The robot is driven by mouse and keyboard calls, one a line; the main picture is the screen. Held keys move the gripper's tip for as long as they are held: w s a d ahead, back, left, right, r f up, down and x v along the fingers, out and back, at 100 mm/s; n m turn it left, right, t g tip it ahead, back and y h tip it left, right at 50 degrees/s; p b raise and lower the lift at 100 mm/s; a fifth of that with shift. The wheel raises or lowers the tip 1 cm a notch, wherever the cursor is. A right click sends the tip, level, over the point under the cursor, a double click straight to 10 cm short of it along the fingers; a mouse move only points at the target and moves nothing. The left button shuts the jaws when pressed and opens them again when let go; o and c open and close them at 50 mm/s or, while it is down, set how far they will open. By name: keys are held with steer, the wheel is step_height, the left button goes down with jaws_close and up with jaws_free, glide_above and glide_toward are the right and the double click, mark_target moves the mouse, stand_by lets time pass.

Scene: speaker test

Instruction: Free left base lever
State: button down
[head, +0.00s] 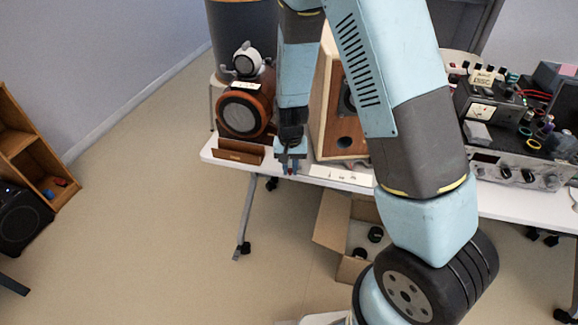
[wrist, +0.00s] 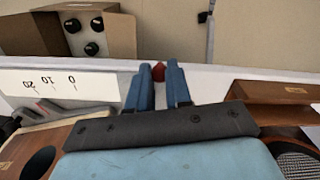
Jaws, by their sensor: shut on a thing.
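A small red lever tip (wrist: 158,72) shows between my blue fingertips in the wrist view, at the front edge of the white table (wrist: 210,85). It also shows as a red spot in the head view (head: 290,171). My gripper (head: 291,155) points down at the table edge, left of the wooden box speaker (head: 346,138). In the wrist view my gripper (wrist: 157,85) is shut on the red lever, one finger on each side. The rest of the lever is hidden by my fingers and the table edge.
A brown wooden holder (head: 238,152) and a round wooden speaker (head: 240,115) stand left of my gripper. A numbered white strip (head: 342,176) lies to the right. An open cardboard box (head: 331,222) sits below the table. Electronics (head: 490,105) crowd the right side.

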mark_target(291, 170)
steer(key=shift+s+d+n, duration=0.1)
steer(key=shift+n, duration=0.2)
steer(key=c, duration=1)
jaws_free()
steer(key=shift+c, duration=0.2)
step_height(291, 170, up, 14)
steer(key=shift+f, duration=0.15)
